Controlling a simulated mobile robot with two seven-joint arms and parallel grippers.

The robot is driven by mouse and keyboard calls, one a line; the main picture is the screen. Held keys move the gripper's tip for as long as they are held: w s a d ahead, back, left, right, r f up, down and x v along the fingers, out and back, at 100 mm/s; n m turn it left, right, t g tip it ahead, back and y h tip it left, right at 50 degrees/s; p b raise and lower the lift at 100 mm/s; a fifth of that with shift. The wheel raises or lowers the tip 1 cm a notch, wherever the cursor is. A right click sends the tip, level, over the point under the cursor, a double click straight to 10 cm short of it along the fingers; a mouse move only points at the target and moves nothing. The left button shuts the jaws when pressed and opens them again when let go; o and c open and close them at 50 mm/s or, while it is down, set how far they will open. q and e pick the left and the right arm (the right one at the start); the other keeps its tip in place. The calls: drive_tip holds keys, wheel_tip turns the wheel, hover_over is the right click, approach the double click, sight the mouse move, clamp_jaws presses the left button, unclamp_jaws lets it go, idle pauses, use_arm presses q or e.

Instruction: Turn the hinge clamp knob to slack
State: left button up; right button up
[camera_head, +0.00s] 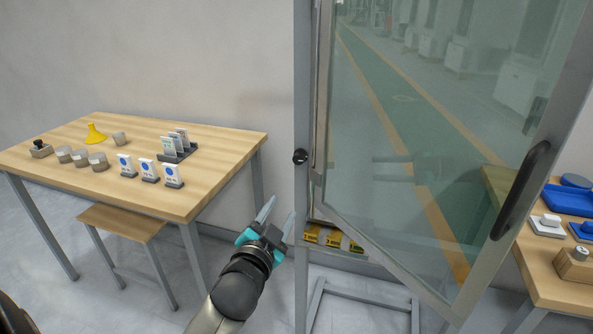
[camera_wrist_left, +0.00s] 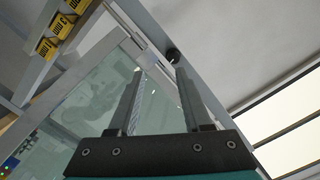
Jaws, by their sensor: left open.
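The hinge clamp knob (camera_head: 300,156) is small, round and black, on the grey post at the left side of the glass door (camera_head: 420,150). The knob also shows in the left wrist view (camera_wrist_left: 173,56), just beyond the fingertips. My left gripper (camera_head: 280,211) is open and empty, with its fingers pointing up, below the knob in the head view. In the left wrist view its two fingers (camera_wrist_left: 159,71) stand apart, with nothing between them. They look apart from the knob. My right gripper is not in view.
The door, with a dark handle (camera_head: 520,190), stands ajar. Yellow labelled blocks (camera_head: 333,238) sit low behind it. A wooden table (camera_head: 215,150) on the left holds cards, weights and a yellow funnel (camera_head: 96,133). A right table (camera_head: 545,275) holds blue trays. Free space lies left of the post.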

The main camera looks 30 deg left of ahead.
use_arm(q)
wheel_tip(320, 180, up, 3)
approach(298, 160)
drive_tip(key=shift+t, duration=0.3)
drive_tip(key=x, duration=0.8)
drive_tip(key=shift+w+f+b, duration=0.2)
drive_tip(key=shift+f+b, duration=0.05)
drive_tip(key=shift+b, duration=0.1)
drive_tip(key=shift+c, duration=0.3)
clamp_jaws()
